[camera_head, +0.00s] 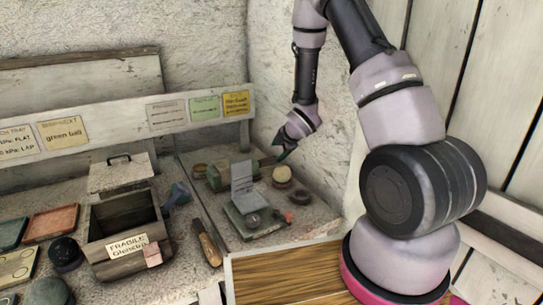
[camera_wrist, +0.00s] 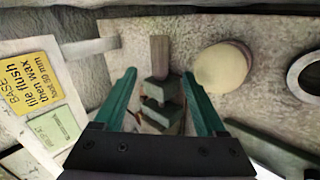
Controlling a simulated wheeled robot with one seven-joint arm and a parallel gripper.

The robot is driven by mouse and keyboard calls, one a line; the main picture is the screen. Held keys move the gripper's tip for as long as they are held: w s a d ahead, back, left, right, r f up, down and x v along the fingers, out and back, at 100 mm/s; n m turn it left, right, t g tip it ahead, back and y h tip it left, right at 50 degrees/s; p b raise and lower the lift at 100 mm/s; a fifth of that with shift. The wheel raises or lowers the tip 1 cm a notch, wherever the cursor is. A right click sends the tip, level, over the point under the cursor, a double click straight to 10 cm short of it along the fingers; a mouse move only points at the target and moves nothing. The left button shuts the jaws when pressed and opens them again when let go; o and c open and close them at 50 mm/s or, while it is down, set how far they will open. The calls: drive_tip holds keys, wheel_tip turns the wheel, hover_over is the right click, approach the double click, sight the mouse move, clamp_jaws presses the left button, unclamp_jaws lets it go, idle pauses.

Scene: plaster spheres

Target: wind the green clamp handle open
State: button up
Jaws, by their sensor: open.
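A green clamp (camera_wrist: 161,90) with stacked green jaw blocks and a brownish bar (camera_wrist: 159,50) shows between my fingers in the wrist view. In the head view a green clamp body (camera_head: 216,180) stands at the back of the right-hand bench, partly hidden by an upright grey plate. I cannot tell clearly which part is the handle. My gripper (camera_wrist: 160,78) is open, its two green fingers on either side of the clamp parts; no contact shows. In the head view my gripper (camera_head: 284,155) is above the bench, beside the clamp and over a cream ball.
The cream ball (camera_wrist: 222,67) is close to the right of my fingers, with a dark ring (camera_wrist: 306,72) beyond. A green scale (camera_head: 254,215) with an upright grey plate (camera_head: 242,179) stands in front. An open box (camera_head: 124,220) is left. The rough wall is close behind.

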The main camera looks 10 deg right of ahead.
drive_tip(key=w+d+m+g+h, duration=0.2)
drive_tip(key=w+m+h, duration=0.15)
drive_tip(key=m, duration=0.85)
wheel_tip(320, 180, up, 2)
drive_tip(key=r+m+g+y, duration=0.15)
drive_tip(key=m+g, duration=0.25)
drive_tip(key=m, duration=1.8)
hover_over(266, 162)
drive_tip(key=f, duration=0.7)
drive_tip(key=w+f, duration=0.1)
drive_tip(key=f, duration=0.2)
drive_tip(key=shift+w+a+f, duration=0.1)
drive_tip(key=shift+f, duration=0.25)
clamp_jaws()
